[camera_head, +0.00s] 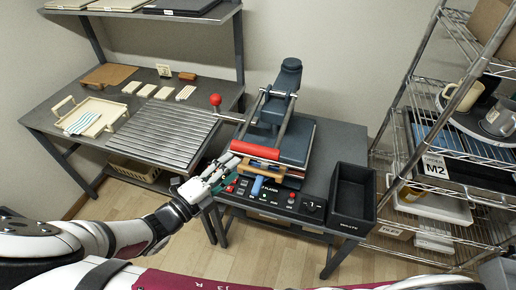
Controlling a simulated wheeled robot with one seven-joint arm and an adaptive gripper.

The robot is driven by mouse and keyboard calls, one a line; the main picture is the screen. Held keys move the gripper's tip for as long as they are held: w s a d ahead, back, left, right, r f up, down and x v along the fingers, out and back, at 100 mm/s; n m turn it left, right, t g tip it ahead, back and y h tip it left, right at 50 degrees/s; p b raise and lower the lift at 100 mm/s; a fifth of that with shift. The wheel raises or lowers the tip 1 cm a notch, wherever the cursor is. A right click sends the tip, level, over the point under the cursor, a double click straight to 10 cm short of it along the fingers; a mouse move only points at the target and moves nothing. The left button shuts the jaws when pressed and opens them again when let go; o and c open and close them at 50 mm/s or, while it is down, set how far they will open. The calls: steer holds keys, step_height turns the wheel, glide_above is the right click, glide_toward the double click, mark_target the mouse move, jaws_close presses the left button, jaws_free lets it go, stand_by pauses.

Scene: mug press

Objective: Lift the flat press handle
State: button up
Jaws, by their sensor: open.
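The flat press (298,143) stands on a grey table in the middle of the head view. It has a dark upper body with metal side bars. A red cylindrical grip (255,150) lies across its front, low over the plate, and looks like the press handle. My gripper (231,170) is just left of and slightly below the left end of this red grip. Its jaws are open. A small gap seems to separate them from the grip, but contact is hard to judge.
A control panel (276,194) with buttons lies in front of the press. A black bin (352,198) stands to its right. A red ball knob (215,99) on a rod sticks out at left. The wire shelf (441,128) at right holds mugs. A ribbed metal surface (166,131) lies left.

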mark_target(251, 153)
steer(key=b+x, duration=0.3)
steer(key=x, duration=0.7)
steer(key=shift+w+d+f, duration=0.1)
steer(key=shift+w+d, duration=0.1)
steer(key=shift+d, duration=0.05)
steer(key=shift+c, duration=0.2)
jaws_close()
